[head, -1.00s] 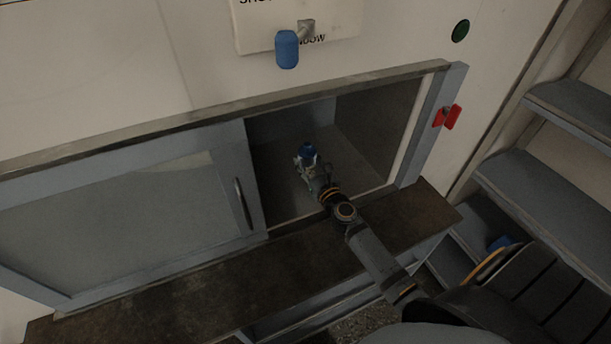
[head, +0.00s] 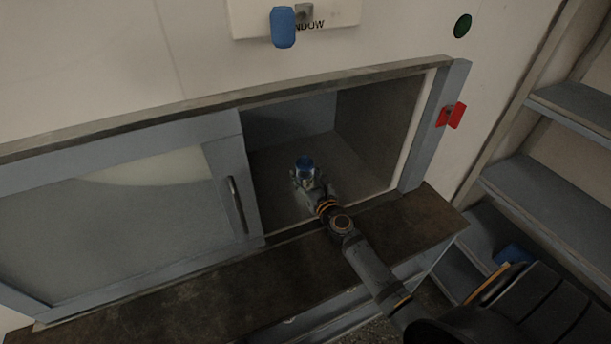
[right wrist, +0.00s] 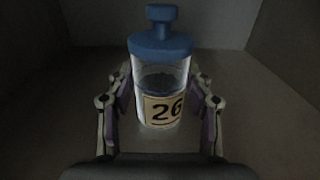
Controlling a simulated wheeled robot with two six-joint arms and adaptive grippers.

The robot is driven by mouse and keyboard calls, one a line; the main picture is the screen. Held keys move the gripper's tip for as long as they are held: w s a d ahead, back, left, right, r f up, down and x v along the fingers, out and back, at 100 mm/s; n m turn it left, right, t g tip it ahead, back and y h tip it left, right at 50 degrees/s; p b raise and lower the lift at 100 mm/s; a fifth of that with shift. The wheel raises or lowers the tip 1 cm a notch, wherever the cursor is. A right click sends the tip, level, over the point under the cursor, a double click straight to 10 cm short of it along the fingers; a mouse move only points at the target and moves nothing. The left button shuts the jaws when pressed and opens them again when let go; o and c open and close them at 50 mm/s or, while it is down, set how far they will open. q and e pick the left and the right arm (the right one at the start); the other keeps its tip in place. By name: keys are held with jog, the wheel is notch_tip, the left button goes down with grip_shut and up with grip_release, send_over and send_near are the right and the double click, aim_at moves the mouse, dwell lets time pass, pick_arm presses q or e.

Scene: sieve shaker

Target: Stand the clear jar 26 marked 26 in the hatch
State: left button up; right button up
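The clear jar marked 26 (right wrist: 161,103) stands upright inside the hatch, with a blue knobbed lid and dark contents. In the head view the jar (head: 305,170) shows mainly as its blue lid. The hatch (head: 355,140) is an open bay behind a frame, its sliding window moved to the left. My right gripper (head: 306,184) reaches in over the sill. In the right wrist view its fingers (right wrist: 161,100) are on both sides of the jar, with small gaps beside the glass. The jar's base looks to be at the hatch floor; exact contact is hard to see. My left gripper is out of view.
The sliding window (head: 120,215) with its handle (head: 236,204) covers the left half. A brown ledge (head: 200,300) runs below. Shelves (head: 545,190) stand at the right. The hatch floor around the jar is clear.

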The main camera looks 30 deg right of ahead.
jog(key=shift+o, duration=0.8)
jog(key=shift+r, duration=0.25)
jog(key=s, duration=0.3)
jog(key=s+b, duration=0.1)
jog(key=s, duration=0.3)
jog(key=s+b, duration=0.1)
jog(key=s, duration=0.3)
jog(key=shift+s+a+f, duration=0.2)
jog(key=shift+s+a, duration=0.05)
jog(key=shift+a, duration=0.1)
jog(key=shift+s+r, duration=0.1)
jog(key=shift+s, duration=0.15)
